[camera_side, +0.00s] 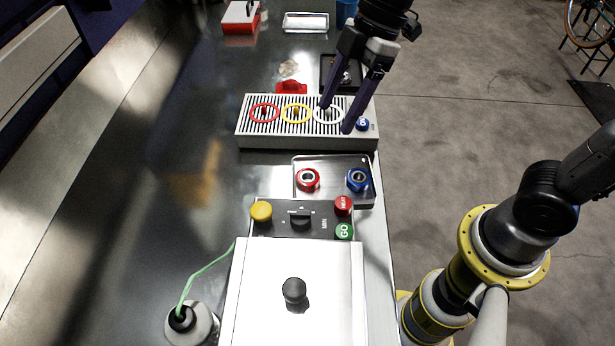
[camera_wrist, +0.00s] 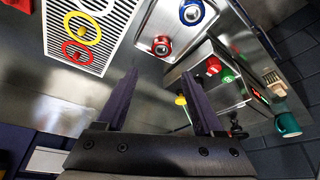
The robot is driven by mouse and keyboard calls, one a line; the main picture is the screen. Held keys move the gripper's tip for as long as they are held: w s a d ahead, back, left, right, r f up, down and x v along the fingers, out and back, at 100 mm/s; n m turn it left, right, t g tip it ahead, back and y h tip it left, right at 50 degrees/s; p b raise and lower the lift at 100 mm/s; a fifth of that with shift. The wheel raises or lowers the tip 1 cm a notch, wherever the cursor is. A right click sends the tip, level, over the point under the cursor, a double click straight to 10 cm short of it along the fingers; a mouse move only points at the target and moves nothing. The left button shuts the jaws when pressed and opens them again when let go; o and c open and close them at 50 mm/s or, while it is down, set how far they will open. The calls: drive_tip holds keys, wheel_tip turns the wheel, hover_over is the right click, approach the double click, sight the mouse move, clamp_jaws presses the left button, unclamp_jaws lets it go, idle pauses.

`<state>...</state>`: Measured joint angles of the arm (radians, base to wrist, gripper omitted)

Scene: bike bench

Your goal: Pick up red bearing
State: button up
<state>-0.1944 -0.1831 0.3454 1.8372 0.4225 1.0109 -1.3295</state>
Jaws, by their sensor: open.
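The red bearing (camera_side: 308,180) sits in the left part of a small metal tray (camera_side: 333,196). It also shows in the wrist view (camera_wrist: 161,46), beyond my gripper's fingers. A blue bearing (camera_side: 357,180) sits to its right in the same tray. My gripper (camera_side: 337,118) is open and empty, with its fingers over the right end of the slotted grey box (camera_side: 310,142), behind the tray. In the wrist view the two fingers (camera_wrist: 160,92) stand apart with nothing between them.
The slotted box carries red, yellow and white rings and a blue button (camera_side: 362,124). In front of the tray is a control panel with yellow (camera_side: 261,211), red (camera_side: 343,205) and green (camera_side: 344,231) buttons. A white lid with a black knob (camera_side: 295,291) is nearest. The bench's left side is mostly clear.

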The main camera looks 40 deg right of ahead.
sight(313, 174)
drive_tip(key=x, duration=1.3)
drive_tip(key=shift+s+f, duration=0.15)
drive_tip(key=shift+s, duration=0.1)
clamp_jaws()
